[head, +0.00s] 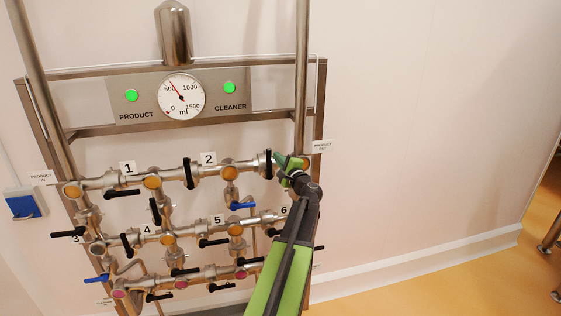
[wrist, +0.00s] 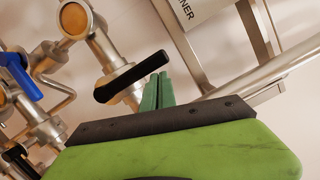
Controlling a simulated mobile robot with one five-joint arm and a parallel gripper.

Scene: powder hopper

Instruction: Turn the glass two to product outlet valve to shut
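The glass two to product outlet valve has a black handle (head: 268,163) at the right end of the top pipe row, right of an amber round glass (head: 230,173) near the "2" label. The handle stands roughly upright, across the pipe. In the wrist view the black handle (wrist: 135,76) also lies across the pipe running from the amber glass (wrist: 75,19). My gripper (head: 280,159) is just right of the handle. Its green fingers (wrist: 158,80) are close together with nothing between them, tips by one end of the handle. I cannot tell whether they touch it.
More valves with black handles and a blue handle (head: 242,206) crowd the pipe rows to the left and below. A steel frame post (head: 301,80) rises near my gripper. A gauge (head: 181,97) sits above.

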